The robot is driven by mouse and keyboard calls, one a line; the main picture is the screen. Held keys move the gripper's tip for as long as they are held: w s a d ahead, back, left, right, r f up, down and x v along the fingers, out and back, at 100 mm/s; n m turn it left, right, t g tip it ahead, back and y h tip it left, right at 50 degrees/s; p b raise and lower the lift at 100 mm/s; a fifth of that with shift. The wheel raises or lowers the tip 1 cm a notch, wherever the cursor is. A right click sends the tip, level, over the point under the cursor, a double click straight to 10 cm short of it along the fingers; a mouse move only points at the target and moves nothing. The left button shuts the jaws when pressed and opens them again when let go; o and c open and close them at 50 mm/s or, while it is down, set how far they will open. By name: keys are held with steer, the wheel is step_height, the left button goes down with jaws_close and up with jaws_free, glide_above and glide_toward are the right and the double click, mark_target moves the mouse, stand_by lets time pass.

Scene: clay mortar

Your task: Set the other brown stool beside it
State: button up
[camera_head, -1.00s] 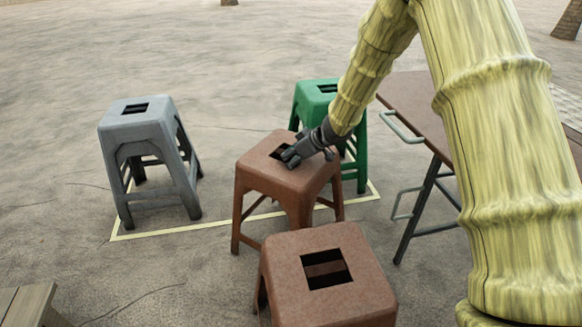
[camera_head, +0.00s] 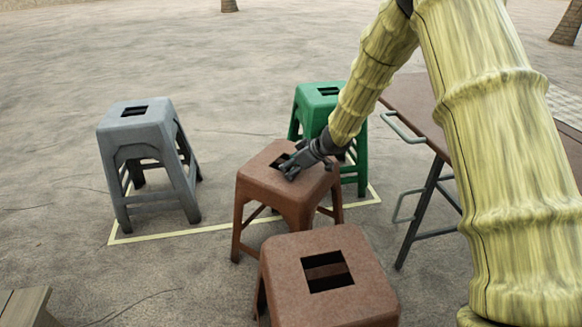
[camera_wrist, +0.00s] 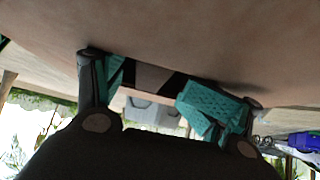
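One brown stool (camera_head: 265,182) stands mid-picture in the head view, upright, with a rectangular slot in its seat. My gripper (camera_head: 289,170) is at that slot, its fingers on the seat and partly in the opening. In the wrist view my gripper (camera_wrist: 155,90) has its two teal-padded fingers apart, against the stool's brown surface (camera_wrist: 190,35); the gripped part is mostly hidden. The other brown stool (camera_head: 290,285) stands nearer the camera, just in front and slightly right. Its lower legs are out of the picture. I cannot tell whether the held stool's feet touch the ground.
A grey stool (camera_head: 140,132) stands left and a green stool (camera_head: 318,100) behind, both near a pale yellow ground line (camera_head: 180,233). A brown table (camera_head: 425,110) with metal legs is at right. A wooden corner (camera_head: 25,305) shows lower left. Open ground lies between the grey and brown stools.

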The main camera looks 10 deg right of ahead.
stand_by(0.3)
steer(key=p+v, duration=0.6)
steer(key=v, duration=0.4)
steer(key=shift+r, duration=0.25)
steer(key=shift+v, duration=0.9)
steer(key=shift+f+p, duration=0.1)
steer(key=shift+p, duration=0.2)
